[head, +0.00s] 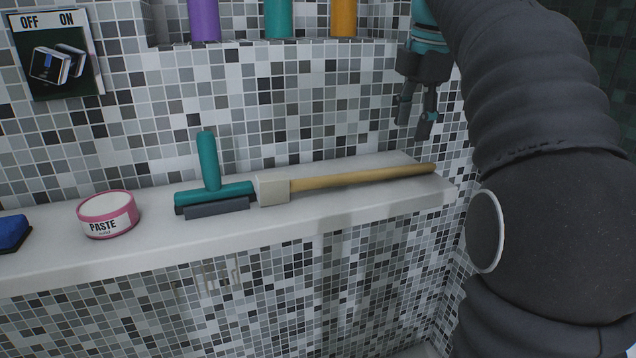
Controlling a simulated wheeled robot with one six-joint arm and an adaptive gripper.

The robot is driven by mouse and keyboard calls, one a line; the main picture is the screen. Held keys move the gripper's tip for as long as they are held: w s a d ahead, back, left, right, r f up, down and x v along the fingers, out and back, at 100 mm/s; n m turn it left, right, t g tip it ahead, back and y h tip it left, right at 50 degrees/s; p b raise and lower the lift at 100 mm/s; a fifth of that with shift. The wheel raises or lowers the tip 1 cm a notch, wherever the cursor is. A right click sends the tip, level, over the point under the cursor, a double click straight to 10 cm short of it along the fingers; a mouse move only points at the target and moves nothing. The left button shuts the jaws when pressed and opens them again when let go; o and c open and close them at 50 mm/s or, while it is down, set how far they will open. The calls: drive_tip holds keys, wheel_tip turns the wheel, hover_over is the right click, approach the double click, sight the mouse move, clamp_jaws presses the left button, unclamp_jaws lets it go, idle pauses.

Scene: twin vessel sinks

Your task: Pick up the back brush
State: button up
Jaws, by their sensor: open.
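The back brush has a long wooden handle (365,177) and a pale block-shaped head (272,189). It lies on the white ledge (150,234), head to the left and handle running to the ledge's right end. My gripper (413,117) hangs above the right part of the handle, fingers pointing down. It is open and empty, with a gap between the fingertips and the handle. Part of my arm fills the right side of the view.
A pink paste tin (108,214) and a blue item (13,233) are farther left. Purple, teal and orange bottles (343,17) stand in a wall niche above. A switch panel (57,58) is upper left.

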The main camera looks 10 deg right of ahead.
sight(403, 167)
drive_tip(key=f, duration=0.3)
drive_tip(key=w+f+b, duration=0.1)
drive_tip(key=f, duration=0.2)
drive_tip(key=f+b, duration=0.1)
drive_tip(key=f, duration=0.2)
drive_tip(key=shift+w+a, duration=0.1)
drive_tip(key=shift+w, duration=0.15)
clamp_jaws()
